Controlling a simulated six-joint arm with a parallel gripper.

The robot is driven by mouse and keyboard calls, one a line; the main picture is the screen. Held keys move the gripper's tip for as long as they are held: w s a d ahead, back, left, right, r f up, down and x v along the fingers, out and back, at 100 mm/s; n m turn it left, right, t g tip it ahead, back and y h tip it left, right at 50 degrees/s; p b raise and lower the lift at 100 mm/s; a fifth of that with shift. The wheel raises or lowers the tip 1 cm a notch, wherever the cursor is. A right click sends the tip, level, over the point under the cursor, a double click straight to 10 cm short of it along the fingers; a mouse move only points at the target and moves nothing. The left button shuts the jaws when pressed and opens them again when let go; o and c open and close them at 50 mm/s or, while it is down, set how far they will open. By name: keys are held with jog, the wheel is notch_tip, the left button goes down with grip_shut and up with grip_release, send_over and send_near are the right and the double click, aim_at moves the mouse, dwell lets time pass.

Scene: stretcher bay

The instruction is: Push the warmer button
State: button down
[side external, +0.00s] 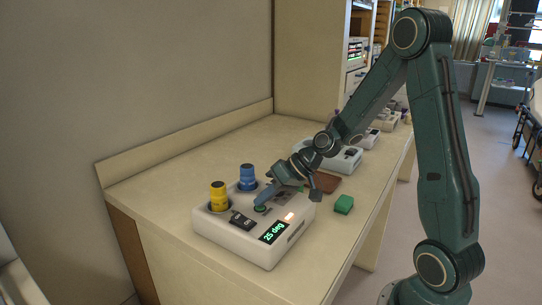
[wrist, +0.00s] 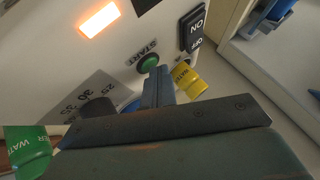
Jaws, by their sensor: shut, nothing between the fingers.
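The white warmer box (side external: 225,234) sits on the counter, with a lit display (side external: 273,232) reading "25 deg". In the wrist view its round green button (wrist: 149,62) is marked START, beside a black ON/OFF switch (wrist: 192,28). An orange light (wrist: 100,18) glows on the panel. A dark dial knob (wrist: 98,108) stands by a scale of numbers. My gripper (wrist: 160,72) is shut and empty, its tips right by the START button. In the side external view my gripper (side external: 262,205) points down at the button. I cannot tell whether they touch.
A yellow-capped bottle (side external: 219,196) and a blue-capped bottle (side external: 247,178) stand in the back of the box. More white devices (side external: 346,160) stand farther back.

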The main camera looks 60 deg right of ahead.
jog(key=shift+r, duration=1.15)
jog(key=shift+r, duration=0.15)
jog(key=shift+r, duration=2.35)
notch_tip(320, 180, up, 6)
send_over(265, 207)
jog(key=shift+s+a, duration=0.2)
jog(key=shift+a, duration=0.15)
jog(key=s+a+n+g+h, duration=0.1)
jog(key=s+a+h, duration=0.1)
jog(key=s, duration=0.9)
jog(key=s+a+h, duration=0.3)
jog(key=s, duration=0.8)
jog(key=shift+s+n+g, duration=0.35)
jog(key=shift+n+g, duration=0.05)
